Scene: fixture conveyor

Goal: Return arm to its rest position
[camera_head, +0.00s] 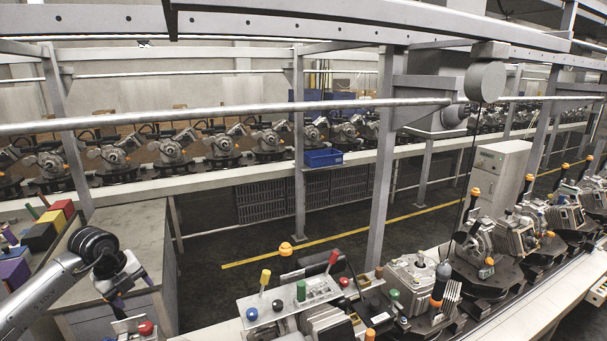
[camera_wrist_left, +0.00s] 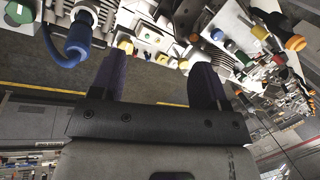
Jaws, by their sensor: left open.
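My left arm comes in from the lower left in the head view. Its gripper (camera_head: 122,294) hangs by the grey cabinet at the left, pointing down, and looks empty. In the left wrist view the two purple fingers of my left gripper (camera_wrist_left: 156,76) stand wide apart with nothing between them. My right gripper shows in neither view.
A fixture plate (camera_head: 290,300) with coloured knobs stands at front centre, right of my left gripper. Several machine fixtures (camera_head: 475,240) line the conveyor at right.

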